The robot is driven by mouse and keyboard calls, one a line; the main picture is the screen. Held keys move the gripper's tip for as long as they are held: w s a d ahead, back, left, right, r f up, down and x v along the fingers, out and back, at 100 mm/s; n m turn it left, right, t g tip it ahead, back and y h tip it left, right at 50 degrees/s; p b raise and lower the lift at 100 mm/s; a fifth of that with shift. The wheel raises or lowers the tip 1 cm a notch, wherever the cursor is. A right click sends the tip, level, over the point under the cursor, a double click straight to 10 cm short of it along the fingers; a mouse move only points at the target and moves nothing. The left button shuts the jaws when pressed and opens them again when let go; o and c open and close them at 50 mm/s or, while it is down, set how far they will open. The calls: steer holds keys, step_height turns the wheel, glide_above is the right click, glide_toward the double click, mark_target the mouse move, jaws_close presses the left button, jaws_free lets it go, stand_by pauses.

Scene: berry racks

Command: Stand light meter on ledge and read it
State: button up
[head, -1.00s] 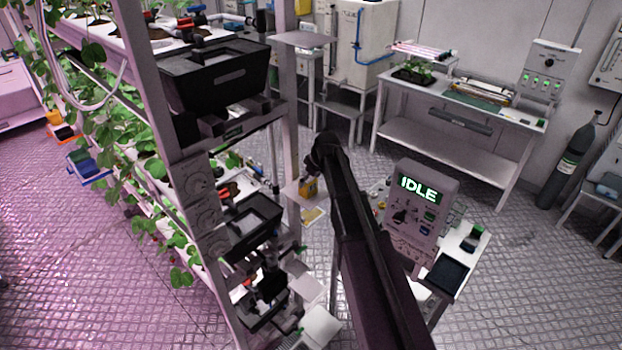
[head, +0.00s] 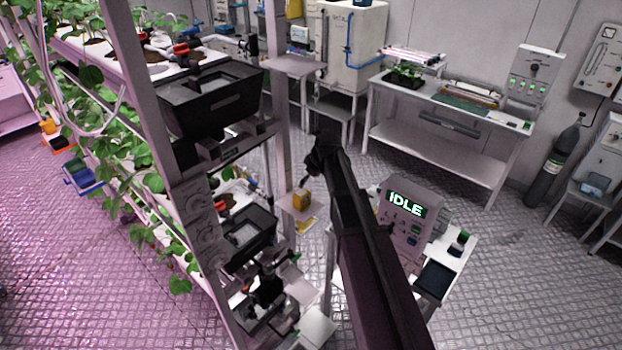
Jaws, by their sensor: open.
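A small yellow box (head: 302,199), which looks like the light meter, stands upright on a small pale ledge (head: 290,209) on the rack's right post. Its face and any reading are too small to make out. My dark arm reaches up from the bottom of the head view. My gripper (head: 306,181) is at its far end, small and dark, just above the yellow box. It is open; whether a finger touches the box I cannot tell.
The plant rack (head: 185,195) with black trays fills the left. A grey console (head: 405,228) reading IDLE stands right of my arm on a small white table (head: 461,262). A workbench (head: 440,145) and gas cylinder (head: 552,170) are behind. Open floor lies between.

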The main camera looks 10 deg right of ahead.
steer(key=shift+d+r, duration=0.1)
steer(key=shift+r, duration=0.15)
stand_by(0.5)
steer(key=shift+s, duration=0.15)
steer(key=s+a+f+m+g+h, duration=0.1)
steer(key=s+m, duration=0.6)
steer(key=s, duration=1.8)
steer(key=g+h, duration=0.1)
steer(key=g, duration=0.1)
steer(key=shift+s+a+f+g+h, duration=0.2)
steer(key=shift+s+g+h, duration=0.05)
steer(key=shift+g+h, duration=0.05)
step_height(320, 180, down, 23)
steer(key=b, duration=2.2)
steer(key=shift+r, duration=0.2)
steer(key=shift+a, duration=0.1)
